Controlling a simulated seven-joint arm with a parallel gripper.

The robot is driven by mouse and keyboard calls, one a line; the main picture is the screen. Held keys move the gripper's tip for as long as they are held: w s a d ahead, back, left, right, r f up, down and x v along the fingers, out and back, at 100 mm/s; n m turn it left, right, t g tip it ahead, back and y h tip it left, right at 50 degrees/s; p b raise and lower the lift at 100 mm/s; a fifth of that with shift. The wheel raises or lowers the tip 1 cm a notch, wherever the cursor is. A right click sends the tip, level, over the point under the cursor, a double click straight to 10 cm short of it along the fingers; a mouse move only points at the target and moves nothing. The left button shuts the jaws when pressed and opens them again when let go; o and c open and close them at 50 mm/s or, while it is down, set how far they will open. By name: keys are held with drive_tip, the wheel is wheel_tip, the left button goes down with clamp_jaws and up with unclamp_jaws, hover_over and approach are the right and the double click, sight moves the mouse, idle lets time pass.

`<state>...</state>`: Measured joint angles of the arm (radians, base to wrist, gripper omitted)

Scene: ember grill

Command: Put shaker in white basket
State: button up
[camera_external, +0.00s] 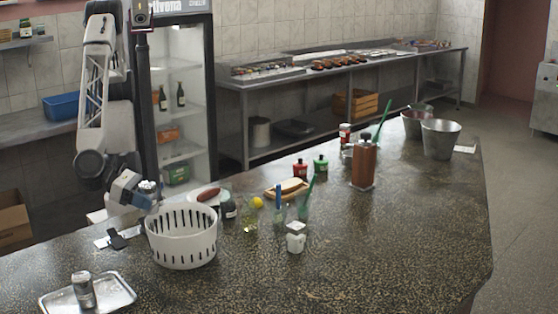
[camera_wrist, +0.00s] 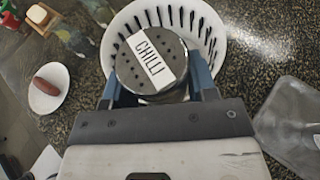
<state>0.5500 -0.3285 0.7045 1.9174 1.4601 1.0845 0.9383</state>
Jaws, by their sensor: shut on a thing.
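The white slotted basket (camera_external: 182,248) stands on the speckled counter, and its slotted wall also shows in the wrist view (camera_wrist: 210,35). My gripper (camera_external: 140,190) is shut on a shaker (camera_external: 149,186) with a grey perforated top. In the wrist view the shaker's top (camera_wrist: 128,75) bears a white "CHILLI" label, between the two blue-grey fingers of my gripper (camera_wrist: 155,85). The held shaker is above the counter, near the basket's back-left rim in the external view. It covers part of the basket in the wrist view; the basket's floor is hidden.
A second shaker (camera_external: 84,289) stands on a metal tray (camera_external: 118,290) at front left. A sausage plate (camera_wrist: 62,72), bottles and cups stand behind and right of the basket. A small white container (camera_external: 295,240) stands to its right. The front-right counter is clear.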

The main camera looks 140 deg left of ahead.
drive_tip(key=shift+f, duration=0.5)
drive_tip(key=o, duration=1)
drive_tip(key=shift+r, duration=0.2)
drive_tip(key=shift+r, duration=0.5)
drive_tip(key=shift+s+d+r, duration=0.5)
drive_tip(key=shift+s+r, duration=0.1)
drive_tip(key=shift+r, duration=0.85)
drive_tip(key=shift+s+d+r, duration=0.5)
drive_tip(key=shift+s+r, duration=0.1)
drive_tip(key=shift+r, duration=0.9)
drive_tip(key=shift+s+d+r, duration=0.5)
drive_tip(key=shift+s+r, duration=0.1)
drive_tip(key=shift+r, duration=0.85)
drive_tip(key=shift+a, duration=0.1)
